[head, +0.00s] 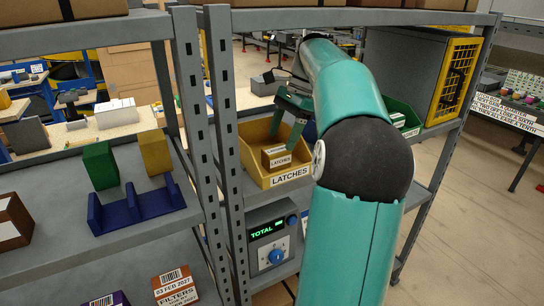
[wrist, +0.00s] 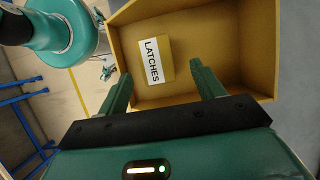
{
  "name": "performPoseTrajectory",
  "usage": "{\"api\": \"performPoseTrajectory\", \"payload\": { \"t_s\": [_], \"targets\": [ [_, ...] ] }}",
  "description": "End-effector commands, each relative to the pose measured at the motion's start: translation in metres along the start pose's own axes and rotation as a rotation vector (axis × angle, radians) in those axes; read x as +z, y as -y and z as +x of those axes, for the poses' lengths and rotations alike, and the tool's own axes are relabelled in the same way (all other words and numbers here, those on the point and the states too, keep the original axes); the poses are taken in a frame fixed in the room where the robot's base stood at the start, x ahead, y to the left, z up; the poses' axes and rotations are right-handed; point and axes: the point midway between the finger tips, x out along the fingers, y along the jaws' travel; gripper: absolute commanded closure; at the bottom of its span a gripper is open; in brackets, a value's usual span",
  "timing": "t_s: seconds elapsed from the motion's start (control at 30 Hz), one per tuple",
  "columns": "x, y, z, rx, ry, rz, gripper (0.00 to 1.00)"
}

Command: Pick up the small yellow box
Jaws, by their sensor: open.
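A yellow bin labelled LATCHES (head: 291,178) stands on the middle shelf in the head view. Inside it is a small brownish-yellow box labelled LATCHES (head: 277,161). In the wrist view the box (wrist: 154,60) lies on the floor of the bin (wrist: 235,15), its white label facing me. My gripper (wrist: 160,75) is open, with one finger left and one right of the box in the picture. I cannot tell how far above it they are. In the head view my gripper (head: 288,124) points down into the bin.
A grey metal post (head: 228,150) stands left of the bin. A green bin (head: 405,117) is to its right, partly behind my arm. A TOTAL display unit (head: 270,240) sits below.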

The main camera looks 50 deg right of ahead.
Motion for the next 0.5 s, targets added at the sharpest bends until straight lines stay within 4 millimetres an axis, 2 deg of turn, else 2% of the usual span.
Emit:
{"api": "performPoseTrajectory", "payload": {
  "t_s": [0.17,0.4,0.5],
  "targets": [
    [-0.001,-0.003,0.017,0.0,-0.001,0.003,0.33],
    [-0.001,-0.002,0.055,-0.001,-0.001,0.003,0.33],
    [0.0,-0.001,0.062,-0.001,-0.002,0.001,0.33]
  ]
}}
